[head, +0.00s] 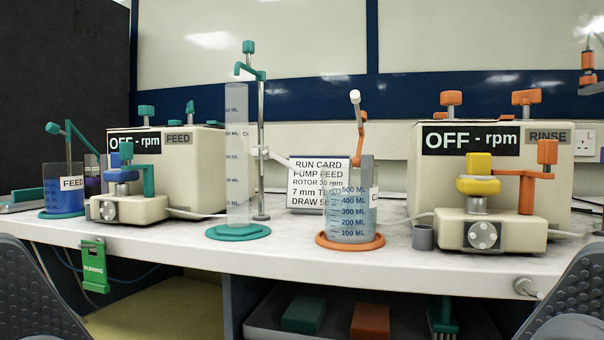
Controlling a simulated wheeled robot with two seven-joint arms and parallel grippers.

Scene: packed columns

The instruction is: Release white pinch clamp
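A white fitting (259,152) sits partway up the metal stand rod (261,178) behind the tall clear column (237,180). A white arm runs from it to the right, towards the run card (317,185). I cannot tell whether this is the white pinch clamp. Another small white piece (355,97) tops the orange-jointed rod above the shorter graduated cylinder (352,215). I cannot tell whether either white part is shut or open. Neither of my grippers is visible; only dark ridged parts of my body show at the lower corners.
Two cream pump boxes, FEED (205,170) and RINSE (480,180), both read OFF. A blue feed beaker (63,192) stands at the left and a grey cup (423,237) near the right pump.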

